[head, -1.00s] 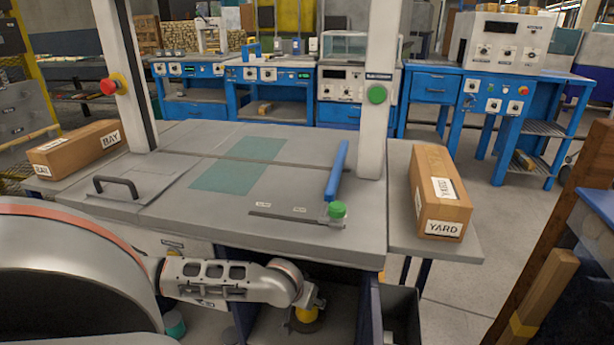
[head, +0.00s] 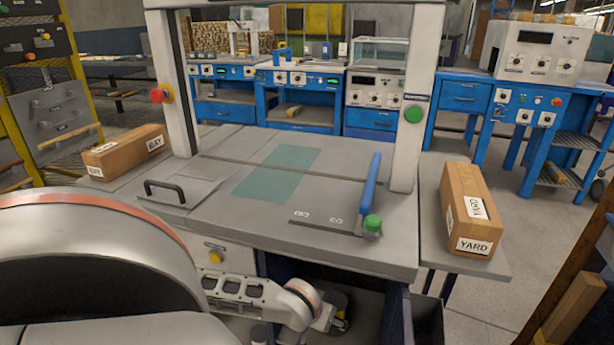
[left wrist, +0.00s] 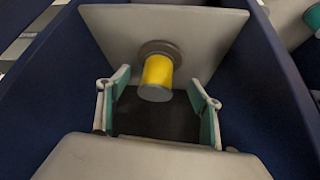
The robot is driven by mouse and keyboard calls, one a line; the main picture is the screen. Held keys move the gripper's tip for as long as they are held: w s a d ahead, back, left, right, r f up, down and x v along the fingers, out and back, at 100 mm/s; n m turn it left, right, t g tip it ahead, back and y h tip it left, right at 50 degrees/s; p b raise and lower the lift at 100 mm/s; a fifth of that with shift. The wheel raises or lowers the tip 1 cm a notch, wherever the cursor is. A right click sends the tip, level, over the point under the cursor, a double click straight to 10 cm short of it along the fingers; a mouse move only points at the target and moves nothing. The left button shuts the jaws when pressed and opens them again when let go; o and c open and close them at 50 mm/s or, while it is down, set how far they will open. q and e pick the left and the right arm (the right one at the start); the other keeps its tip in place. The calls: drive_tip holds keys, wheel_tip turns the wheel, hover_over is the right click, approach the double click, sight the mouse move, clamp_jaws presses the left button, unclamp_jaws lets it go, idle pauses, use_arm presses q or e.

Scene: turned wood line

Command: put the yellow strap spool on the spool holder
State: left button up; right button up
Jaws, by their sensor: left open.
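The yellow strap spool (left wrist: 157,72) shows in the left wrist view as a yellow cylinder with a grey end face and a darker round disc behind it, against a pale grey panel. My left gripper (left wrist: 160,104) is open, with one teal-padded finger on each side of the picture. The spool lies between and beyond the fingers, and no contact is visible. In the head view my left arm reaches low in front of the table, and a small yellow and black part (head: 341,318) shows beside its wrist. I cannot clearly make out the spool holder. My right gripper is out of view.
A grey worktable (head: 240,215) with two white posts spans the middle. A YARD carton (head: 470,212) stands at its right and a BAY carton (head: 124,151) at its left. Dark blue walls (left wrist: 262,85) flank my left gripper. Blue benches (head: 310,100) stand behind.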

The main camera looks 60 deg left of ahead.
use_arm(q)
drive_tip(key=s+d+p, duration=0.1)
drive_tip(key=s+d, duration=0.2)
drive_tip(key=s, duration=0.2)
drive_tip(key=shift+s, duration=0.3)
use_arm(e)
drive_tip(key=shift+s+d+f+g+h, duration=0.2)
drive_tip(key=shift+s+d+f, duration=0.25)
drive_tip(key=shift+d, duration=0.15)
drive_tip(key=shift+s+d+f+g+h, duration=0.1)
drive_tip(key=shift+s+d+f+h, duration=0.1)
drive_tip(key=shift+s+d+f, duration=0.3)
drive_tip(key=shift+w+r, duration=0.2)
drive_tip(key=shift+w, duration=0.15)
